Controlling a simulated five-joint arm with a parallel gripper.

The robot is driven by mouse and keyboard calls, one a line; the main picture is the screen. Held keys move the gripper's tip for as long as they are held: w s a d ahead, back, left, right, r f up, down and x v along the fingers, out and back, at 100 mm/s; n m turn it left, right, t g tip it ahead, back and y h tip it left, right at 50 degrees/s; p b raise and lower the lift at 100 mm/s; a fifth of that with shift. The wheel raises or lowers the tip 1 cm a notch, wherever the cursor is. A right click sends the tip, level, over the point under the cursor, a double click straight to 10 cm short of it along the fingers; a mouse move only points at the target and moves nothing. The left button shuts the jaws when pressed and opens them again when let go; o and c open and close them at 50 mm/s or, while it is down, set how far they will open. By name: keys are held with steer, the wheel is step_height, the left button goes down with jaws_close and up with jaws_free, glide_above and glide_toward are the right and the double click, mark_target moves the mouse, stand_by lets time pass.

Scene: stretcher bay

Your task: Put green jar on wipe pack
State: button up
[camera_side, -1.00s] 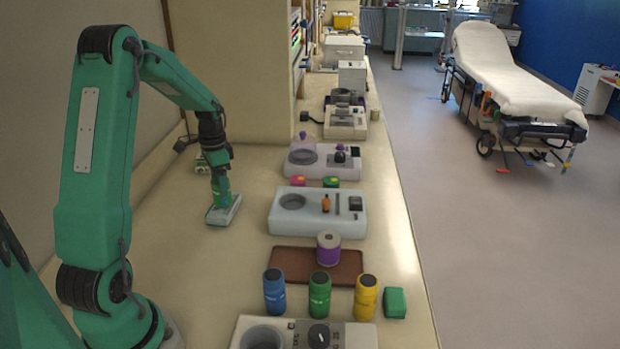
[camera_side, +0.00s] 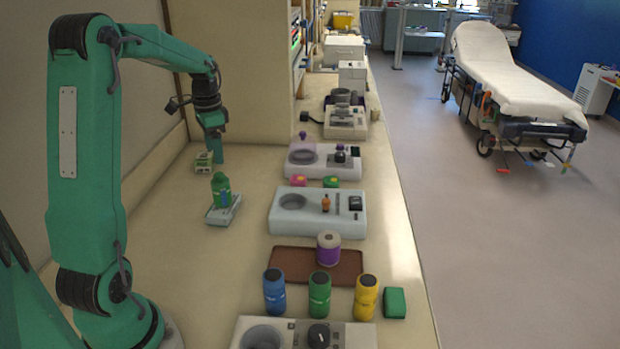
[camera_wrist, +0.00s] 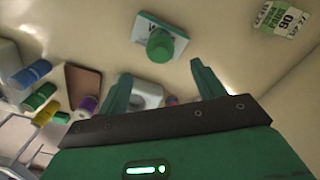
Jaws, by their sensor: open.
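A green jar (camera_side: 221,190) stands upright on the wipe pack (camera_side: 232,215), a small pale flat pack with a green edge lying on the counter. In the wrist view, the jar (camera_wrist: 159,46) is seen from above on the pack (camera_wrist: 180,45). My gripper (camera_side: 218,158) is above and behind the jar in the side view, clear of it. In the wrist view its two fingers (camera_wrist: 162,85) are spread wide with nothing between them.
A small green-and-white box (camera_side: 204,162) lies behind the pack. Blue (camera_side: 274,292), green (camera_side: 319,295) and yellow (camera_side: 366,297) containers stand at the front. A purple spool (camera_side: 328,248) sits on a brown mat (camera_side: 290,262). Pale devices line the right side.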

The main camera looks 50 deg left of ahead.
stand_by(0.4)
steer(key=s+d+r+t, duration=0.1)
steer(key=d+r, duration=0.2)
steer(key=d, duration=0.5)
steer(key=s+d+r+t, duration=0.1)
steer(key=d+r, duration=0.3)
steer(key=d, duration=0.4)
steer(key=s+d+n+t, duration=0.2)
steer(key=s+d+t, duration=0.1)
steer(key=s+d, duration=0.7)
steer(key=d, duration=0.2)
steer(key=shift+s+d+f+t, duration=0.15)
steer(key=shift+d+f+t, duration=0.15)
steer(key=shift+d, duration=0.1)
